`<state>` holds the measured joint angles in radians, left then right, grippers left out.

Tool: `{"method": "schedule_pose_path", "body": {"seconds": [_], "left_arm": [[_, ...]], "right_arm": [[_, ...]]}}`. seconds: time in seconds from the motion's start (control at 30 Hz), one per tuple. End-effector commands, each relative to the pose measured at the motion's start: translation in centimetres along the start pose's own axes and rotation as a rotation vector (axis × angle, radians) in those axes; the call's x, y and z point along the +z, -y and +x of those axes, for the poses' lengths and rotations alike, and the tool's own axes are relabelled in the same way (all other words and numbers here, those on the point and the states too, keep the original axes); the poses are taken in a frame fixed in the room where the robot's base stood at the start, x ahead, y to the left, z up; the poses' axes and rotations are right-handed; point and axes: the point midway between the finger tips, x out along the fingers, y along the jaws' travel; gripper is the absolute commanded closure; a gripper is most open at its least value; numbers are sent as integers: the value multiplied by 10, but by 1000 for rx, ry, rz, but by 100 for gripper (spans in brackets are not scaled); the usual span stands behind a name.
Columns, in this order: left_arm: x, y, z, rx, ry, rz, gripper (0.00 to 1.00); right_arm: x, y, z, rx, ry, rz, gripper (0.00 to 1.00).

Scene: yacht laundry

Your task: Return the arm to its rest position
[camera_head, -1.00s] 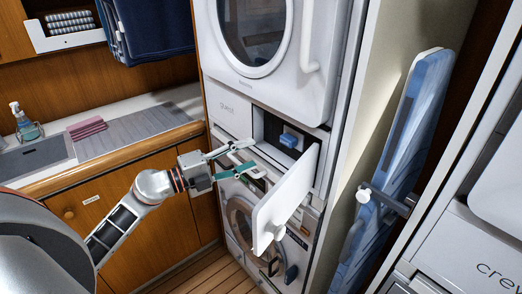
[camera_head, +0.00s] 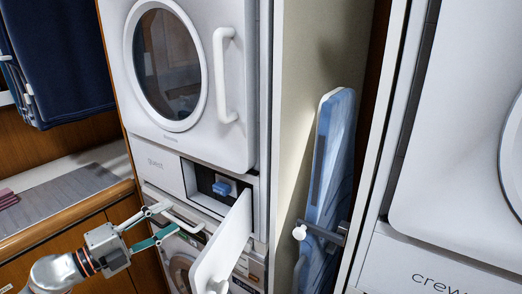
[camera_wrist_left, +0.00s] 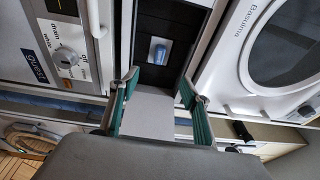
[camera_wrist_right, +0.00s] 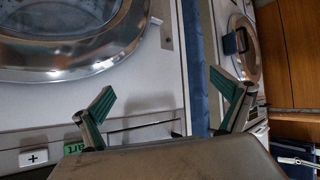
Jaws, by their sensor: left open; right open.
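My left gripper (camera_head: 160,223) is open and empty in the head view, in front of the guest machine stack and left of an open white door panel (camera_head: 224,246). In the left wrist view its two green-padded fingers (camera_wrist_left: 154,100) are spread, with the open compartment (camera_wrist_left: 163,78) beyond them. A blue object (camera_head: 222,187) sits inside that compartment. My right gripper (camera_wrist_right: 165,108) shows only in its own wrist view. Its fingers are spread with nothing between them, in front of a white machine with a round chrome-rimmed door (camera_wrist_right: 75,65).
A dryer with a round door (camera_head: 168,64) is above the compartment. A blue ironing board (camera_head: 330,170) hangs right of the stack. The crew machine (camera_head: 460,240) stands at the far right. A counter (camera_head: 110,160) is at the left.

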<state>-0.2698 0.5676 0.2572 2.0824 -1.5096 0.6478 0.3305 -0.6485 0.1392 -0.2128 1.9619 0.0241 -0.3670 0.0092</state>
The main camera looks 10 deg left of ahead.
Motion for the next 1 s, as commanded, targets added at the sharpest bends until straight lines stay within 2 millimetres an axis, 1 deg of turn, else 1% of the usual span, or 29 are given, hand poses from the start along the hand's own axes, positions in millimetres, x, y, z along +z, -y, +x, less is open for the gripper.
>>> {"method": "schedule_pose_path", "body": {"seconds": [0.07,0.17,0.27,0.37,0.4,0.47,0.5,0.57,0.6,0.67,0.7,0.77,0.8,0.83,0.9,1.0], "left_arm": [[-3,-6,0,-15,10,-38,53],[-8,-21,-2,-57,46,-145,53],[-12,-50,-6,-105,125,-318,53],[-16,-92,-16,-127,241,-514,53],[-19,-113,-21,-126,292,-594,53],[-27,-146,-29,-112,369,-713,53],[-34,-170,-36,-93,424,-793,53],[-49,-208,-46,-56,503,-910,53],[-61,-231,-52,-26,550,-983,53],[-83,-265,-63,26,616,-1082,53],[-98,-285,-69,62,653,-1144,53],[-121,-311,-78,115,701,-1225,53],[-137,-326,-83,150,727,-1274,53],[-148,-335,-87,174,744,-1305,53],[-170,-352,-93,222,773,-1367,53],[-191,-367,-100,269,798,-1423,53]], "right_arm": [[0,0,0,0,0,0,0],[0,0,0,1,0,0,0],[3,-2,1,4,6,0,0],[10,-4,2,9,18,0,0],[13,-6,2,12,24,0,0],[17,-9,2,18,30,0,0],[19,-11,2,21,34,-1,0],[21,-13,2,24,39,-1,0],[23,-13,2,25,42,-1,0],[27,-13,2,25,49,0,0],[29,-12,3,25,53,1,0],[32,-12,3,26,59,2,0],[34,-12,2,26,61,3,0],[34,-12,2,27,63,3,0],[35,-13,2,29,64,5,0],[35,-14,2,32,64,7,0]]}}
